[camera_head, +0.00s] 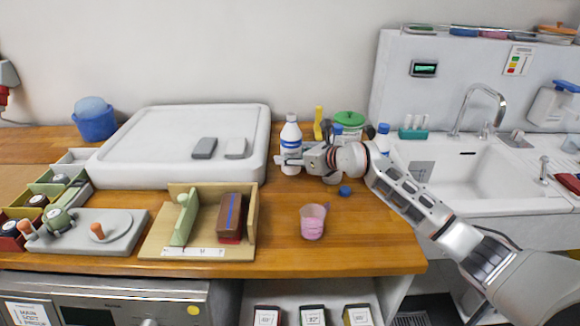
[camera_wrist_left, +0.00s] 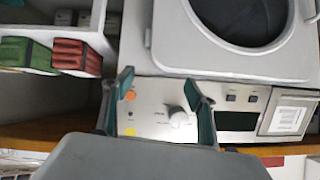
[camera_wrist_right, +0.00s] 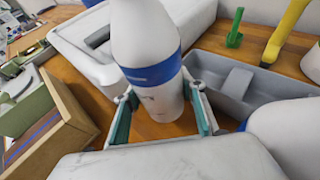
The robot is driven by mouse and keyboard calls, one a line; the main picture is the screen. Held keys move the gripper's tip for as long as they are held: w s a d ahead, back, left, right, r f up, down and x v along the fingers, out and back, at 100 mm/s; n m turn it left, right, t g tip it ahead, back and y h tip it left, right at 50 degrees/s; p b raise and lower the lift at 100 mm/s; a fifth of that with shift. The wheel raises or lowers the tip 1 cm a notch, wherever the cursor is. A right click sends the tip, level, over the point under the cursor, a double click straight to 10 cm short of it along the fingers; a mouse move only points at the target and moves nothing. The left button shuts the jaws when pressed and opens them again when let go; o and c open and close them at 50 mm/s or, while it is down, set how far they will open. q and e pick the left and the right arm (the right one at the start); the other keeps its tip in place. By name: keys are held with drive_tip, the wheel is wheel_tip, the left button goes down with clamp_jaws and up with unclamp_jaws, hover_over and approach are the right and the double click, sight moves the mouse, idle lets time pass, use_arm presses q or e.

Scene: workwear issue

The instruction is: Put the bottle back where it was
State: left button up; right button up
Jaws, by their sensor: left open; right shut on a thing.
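A white bottle with a blue band (camera_head: 291,138) stands upright on the wooden counter, just right of the large white box. My right gripper (camera_head: 290,160) is shut around its lower part. In the right wrist view the bottle (camera_wrist_right: 148,60) is between the two fingers of my right gripper (camera_wrist_right: 160,118), and its base appears at or close to the counter top; I cannot tell if it touches. My left gripper (camera_wrist_left: 160,90) shows only in the left wrist view. It is open and empty, in front of a panel with a knob.
A pink cup (camera_head: 313,222), a wooden holder (camera_head: 160,236) and a blue cap (camera_head: 345,191) are on the counter. The white box (camera_head: 150,172) borders the left; the sink (camera_head: 470,170) is right.

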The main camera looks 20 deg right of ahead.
wheel_tip(320, 180, down, 4)
drive_tip(key=shift+r, duration=0.25)
drive_tip(key=shift+f, duration=0.1)
drive_tip(key=shift+f, duration=0.15)
drive_tip(key=o, duration=1.4)
